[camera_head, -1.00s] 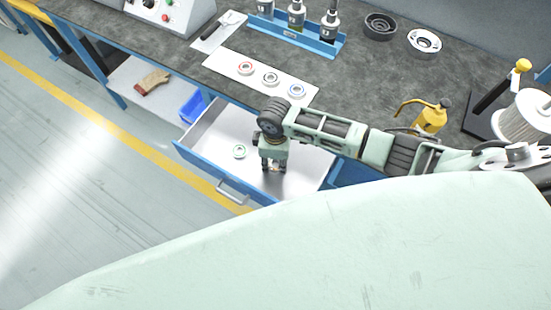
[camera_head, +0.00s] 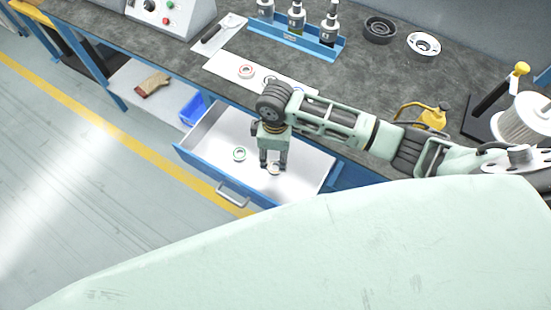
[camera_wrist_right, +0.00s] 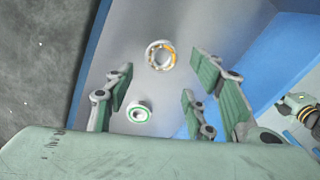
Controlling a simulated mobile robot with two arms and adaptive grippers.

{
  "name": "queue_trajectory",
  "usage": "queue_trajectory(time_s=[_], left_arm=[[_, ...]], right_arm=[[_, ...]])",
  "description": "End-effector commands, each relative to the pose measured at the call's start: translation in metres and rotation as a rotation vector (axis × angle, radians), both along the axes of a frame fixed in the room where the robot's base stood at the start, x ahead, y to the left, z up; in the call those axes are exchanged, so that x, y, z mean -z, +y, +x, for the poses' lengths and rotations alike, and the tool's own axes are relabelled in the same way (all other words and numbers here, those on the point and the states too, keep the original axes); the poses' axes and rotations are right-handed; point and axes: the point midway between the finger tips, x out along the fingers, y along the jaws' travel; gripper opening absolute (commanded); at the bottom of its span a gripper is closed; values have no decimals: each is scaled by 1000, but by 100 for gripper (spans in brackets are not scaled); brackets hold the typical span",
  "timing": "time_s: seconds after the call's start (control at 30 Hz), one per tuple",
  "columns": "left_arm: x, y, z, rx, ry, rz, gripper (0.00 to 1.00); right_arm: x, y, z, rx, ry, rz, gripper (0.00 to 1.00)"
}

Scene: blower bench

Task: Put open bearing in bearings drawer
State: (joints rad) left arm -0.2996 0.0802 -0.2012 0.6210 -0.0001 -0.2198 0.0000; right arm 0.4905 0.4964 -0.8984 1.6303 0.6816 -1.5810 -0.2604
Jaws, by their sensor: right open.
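The open bearing (camera_wrist_right: 160,55), a pale ring with orange showing between its races, lies on the floor of the open bearings drawer (camera_head: 213,143). It also shows in the head view (camera_head: 274,169), just under my right gripper (camera_head: 273,164). In the right wrist view my right gripper (camera_wrist_right: 162,85) has its fingers spread, with the open bearing beyond them and apart from them. A green-ringed bearing (camera_head: 239,153) lies beside it in the drawer and shows in the wrist view (camera_wrist_right: 138,112). My left gripper is not in view.
On the bench a white mat (camera_head: 221,67) holds a red-ringed bearing (camera_head: 246,71) and others partly hidden by my right arm. A blue tool rack (camera_head: 325,50), a yellow oil can (camera_head: 432,117) and a wire spool (camera_head: 522,118) stand around. The drawer's left part is clear.

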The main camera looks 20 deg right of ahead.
Motion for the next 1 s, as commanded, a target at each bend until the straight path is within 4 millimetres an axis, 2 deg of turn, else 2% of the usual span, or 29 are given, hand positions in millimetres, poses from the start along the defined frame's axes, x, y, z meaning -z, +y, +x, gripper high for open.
queue_trajectory(time_s=[0.1,0.33,1.0], left_arm=[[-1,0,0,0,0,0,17],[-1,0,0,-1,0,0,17],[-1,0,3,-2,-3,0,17]], right_arm=[[-26,0,1,1,-4,1,50],[-52,0,1,2,-1,0,50],[-54,2,-2,3,0,4,50]])
